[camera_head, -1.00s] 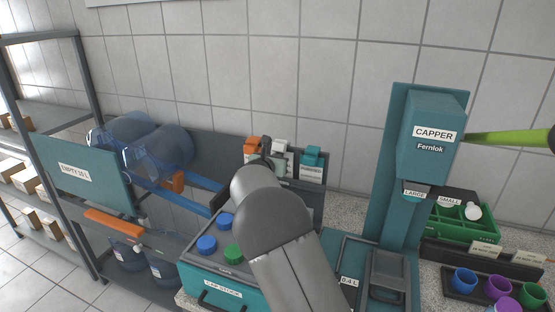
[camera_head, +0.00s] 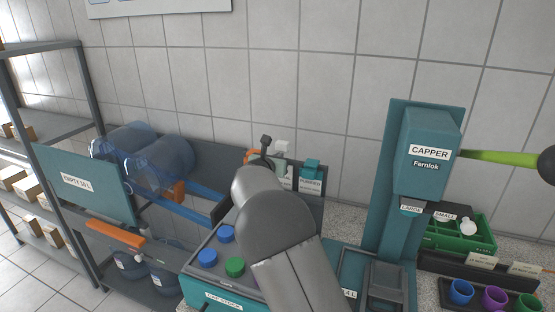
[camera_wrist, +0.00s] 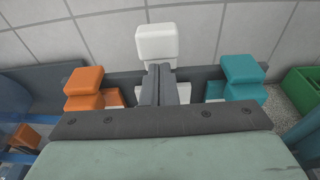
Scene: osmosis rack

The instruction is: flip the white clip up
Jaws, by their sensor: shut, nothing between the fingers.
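The white clip (camera_wrist: 157,43) stands in the middle of a row of three clips in the wrist view. Its white block sits clearly higher than the orange clip (camera_wrist: 84,88) on its left and the teal clip (camera_wrist: 242,78) on its right. My gripper (camera_wrist: 160,72) is shut and empty, its fingertips just below the white block; whether they touch it I cannot tell. In the head view the white clip (camera_head: 281,147) shows above the teal clip (camera_head: 311,167), and my arm hides most of the gripper.
The clips are on a dark rail in front of the tiled wall. Left are the blue bottles (camera_head: 168,160) and the cap stock box (camera_head: 222,299). Right are the capper (camera_head: 427,155) and a green bin (camera_head: 480,240). The space above the clips is free.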

